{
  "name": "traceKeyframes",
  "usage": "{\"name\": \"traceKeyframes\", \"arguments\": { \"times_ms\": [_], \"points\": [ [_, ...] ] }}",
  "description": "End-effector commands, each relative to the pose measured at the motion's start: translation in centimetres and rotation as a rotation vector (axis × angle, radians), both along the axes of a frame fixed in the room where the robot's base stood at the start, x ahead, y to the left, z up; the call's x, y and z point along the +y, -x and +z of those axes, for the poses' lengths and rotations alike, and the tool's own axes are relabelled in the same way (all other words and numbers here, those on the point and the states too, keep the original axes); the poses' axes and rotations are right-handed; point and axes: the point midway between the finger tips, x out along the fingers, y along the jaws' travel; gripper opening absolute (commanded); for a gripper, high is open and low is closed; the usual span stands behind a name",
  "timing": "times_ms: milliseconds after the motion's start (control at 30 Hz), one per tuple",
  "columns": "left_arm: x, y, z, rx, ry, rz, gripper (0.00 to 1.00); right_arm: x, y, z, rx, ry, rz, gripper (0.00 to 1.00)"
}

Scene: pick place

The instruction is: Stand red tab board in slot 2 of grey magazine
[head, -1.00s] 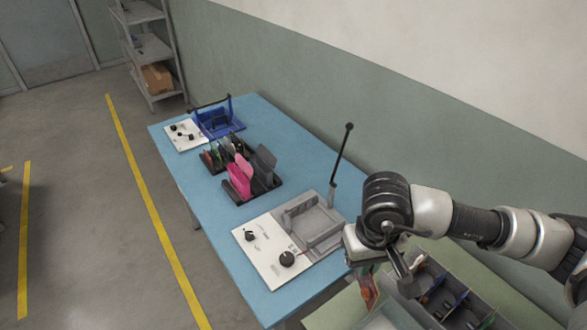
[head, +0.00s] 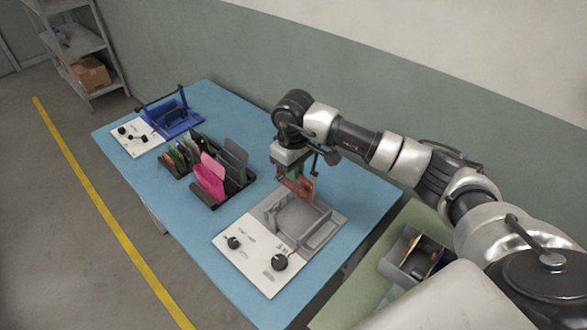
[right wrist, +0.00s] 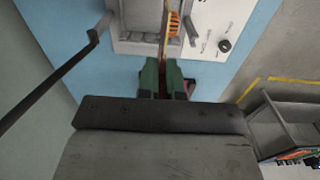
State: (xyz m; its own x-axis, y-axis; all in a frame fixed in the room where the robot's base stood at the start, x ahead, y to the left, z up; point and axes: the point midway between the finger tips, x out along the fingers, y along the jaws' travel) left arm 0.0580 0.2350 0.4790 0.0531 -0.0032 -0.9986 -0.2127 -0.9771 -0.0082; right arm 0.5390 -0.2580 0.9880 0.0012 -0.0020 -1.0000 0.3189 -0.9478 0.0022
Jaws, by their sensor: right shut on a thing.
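The reddish-brown board (head: 301,187) hangs upright in my right gripper (head: 291,168), above the grey fixture on the blue table. In the right wrist view the green fingertips of the gripper (right wrist: 163,72) are shut on the board (right wrist: 164,32), seen nearly edge-on with an orange part on one side. A dark grey slotted magazine (head: 226,190) stands to the left of the gripper, with pink and grey boards upright in it. Its slot numbers are not readable. My left gripper is not in view.
The grey fixture (head: 318,238) with its white knob panel (head: 250,262) lies below the gripper. A blue fixture (head: 180,124) stands at the far end of the table. A grey bin (head: 398,263) sits on the green table at right. Blue tabletop is bare behind the magazine.

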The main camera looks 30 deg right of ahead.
Motion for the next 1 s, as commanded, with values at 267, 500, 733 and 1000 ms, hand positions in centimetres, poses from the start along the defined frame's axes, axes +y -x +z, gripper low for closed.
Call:
{"name": "traceKeyframes", "arguments": {
  "times_ms": [267,500,733,1000],
  "points": [
    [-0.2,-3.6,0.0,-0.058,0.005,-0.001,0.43,-0.2,-0.3,-0.8,0.004,-0.003,0.011,0.00],
    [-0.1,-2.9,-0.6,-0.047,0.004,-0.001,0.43,-0.2,-0.2,-2.5,0.004,-0.003,0.012,0.00],
    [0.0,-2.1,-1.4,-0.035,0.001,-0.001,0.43,-0.2,-0.2,-4.6,0.005,-0.003,0.011,0.00],
    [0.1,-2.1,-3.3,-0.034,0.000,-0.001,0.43,-0.2,-0.3,-7.3,0.001,-0.001,0.012,0.00]
  ]
}}
